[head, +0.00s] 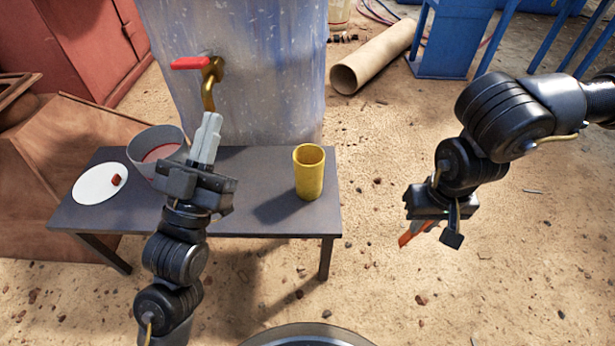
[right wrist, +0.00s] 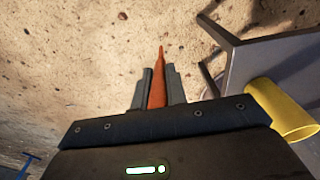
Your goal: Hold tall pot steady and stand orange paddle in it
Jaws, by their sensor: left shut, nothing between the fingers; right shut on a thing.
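The tall yellow pot (head: 309,174) stands upright near the right end of the dark table; it also shows at the right of the right wrist view (right wrist: 285,110). The orange paddle (right wrist: 158,80) is between the fingers of my right gripper (right wrist: 155,88), its narrow end pointing away from the gripper. In the head view, only a bit of the orange paddle (head: 405,238) shows below my right gripper (head: 415,228), off the table's right side and apart from the pot. My left gripper (head: 207,135) is shut and empty over the table, left of the pot and not touching it.
The dark table (head: 265,219) also holds a white plate (head: 92,186) with a small red-brown piece (head: 116,180) and a grey bucket (head: 143,150). A brass tap with a red handle (head: 190,63) juts from the blue-white tank (head: 265,80) behind. Sandy ground right of the table is mostly clear.

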